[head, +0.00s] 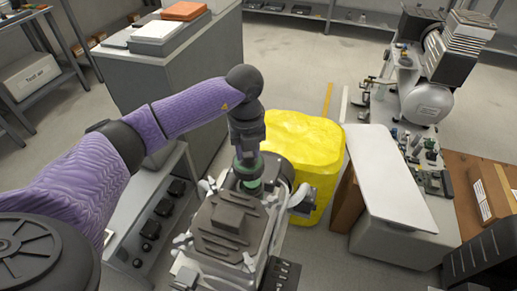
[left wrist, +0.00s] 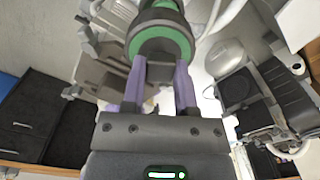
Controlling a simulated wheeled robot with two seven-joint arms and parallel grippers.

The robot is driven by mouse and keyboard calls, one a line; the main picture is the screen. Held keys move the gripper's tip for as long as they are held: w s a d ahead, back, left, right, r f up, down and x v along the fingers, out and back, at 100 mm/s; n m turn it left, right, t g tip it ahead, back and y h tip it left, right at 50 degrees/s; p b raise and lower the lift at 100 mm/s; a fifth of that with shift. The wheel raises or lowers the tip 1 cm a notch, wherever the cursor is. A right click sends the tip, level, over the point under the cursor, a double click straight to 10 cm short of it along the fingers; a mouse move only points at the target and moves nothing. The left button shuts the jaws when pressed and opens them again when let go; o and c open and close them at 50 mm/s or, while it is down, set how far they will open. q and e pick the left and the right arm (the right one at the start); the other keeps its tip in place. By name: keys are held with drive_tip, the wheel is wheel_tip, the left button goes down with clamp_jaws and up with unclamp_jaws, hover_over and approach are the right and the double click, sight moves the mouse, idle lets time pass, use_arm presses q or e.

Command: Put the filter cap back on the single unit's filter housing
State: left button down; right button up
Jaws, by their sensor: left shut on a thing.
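My left gripper (head: 247,158) comes in from the left and points down over the back of the single unit (head: 228,225), a grey compressor with a ribbed dark top. Its purple fingers (left wrist: 160,72) are shut on the filter cap (left wrist: 160,42), a dark round piece with a green ring. The green of the cap also shows just under the gripper in the head view (head: 250,184). The filter housing is hidden under the cap and gripper, so I cannot tell whether the cap touches it or is seated. My right gripper is not in view.
A yellow bin (head: 310,150) stands close behind the unit. A grey cabinet (head: 190,70) is at the back left, and a low shelf (head: 150,215) is on the left. A white-topped bench (head: 390,180) stands right, with another compressor (head: 430,100) behind it.

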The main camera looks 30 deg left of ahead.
sight(250, 166)
use_arm(q)
drive_tip(key=shift+d+f+b, duration=0.1)
drive_tip(key=shift+f+b, duration=0.4)
drive_tip(key=shift+f, duration=0.1)
wheel_tip(250, 166, down, 4)
drive_tip(key=b, duration=0.3)
drive_tip(key=shift+f, duration=0.1)
drive_tip(key=shift+f+b, duration=0.45)
drive_tip(key=shift+f, duration=0.05)
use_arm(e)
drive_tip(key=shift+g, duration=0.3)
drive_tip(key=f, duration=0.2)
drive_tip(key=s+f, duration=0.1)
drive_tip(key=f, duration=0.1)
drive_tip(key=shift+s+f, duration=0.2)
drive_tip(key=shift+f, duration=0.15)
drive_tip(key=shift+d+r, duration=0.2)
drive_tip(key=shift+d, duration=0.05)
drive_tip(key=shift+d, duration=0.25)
use_arm(q)
drive_tip(key=shift+w+p, duration=0.1)
drive_tip(key=shift+p, duration=0.35)
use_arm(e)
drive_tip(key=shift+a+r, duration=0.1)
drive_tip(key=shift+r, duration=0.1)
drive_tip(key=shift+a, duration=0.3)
